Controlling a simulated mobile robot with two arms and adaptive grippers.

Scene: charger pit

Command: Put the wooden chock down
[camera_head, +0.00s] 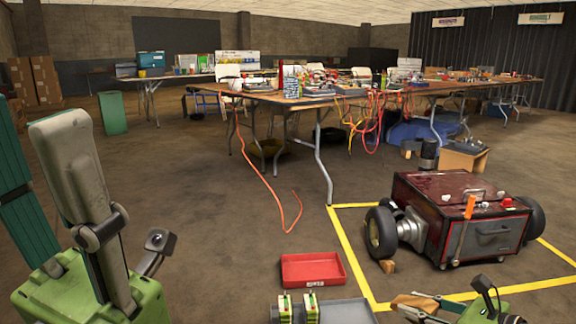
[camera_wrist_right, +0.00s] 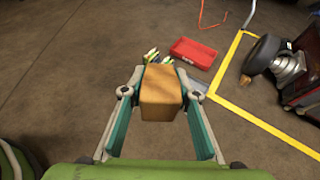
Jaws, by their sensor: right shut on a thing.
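The wooden chock (camera_wrist_right: 161,92) is a tan block held between the two fingers of my right gripper (camera_wrist_right: 161,100) in the wrist view. My right gripper (camera_head: 425,304) also shows at the bottom right of the head view, shut on the chock and above the floor. My left gripper (camera_head: 75,190) is large and close at the left of the head view.
A dark red wheeled robot (camera_head: 459,217) stands inside a yellow floor outline, with a small wooden block (camera_head: 387,266) by its wheel. A red tray (camera_head: 313,270) and a grey tray (camera_head: 345,312) with green-and-white items lie nearby. Open floor lies left of them.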

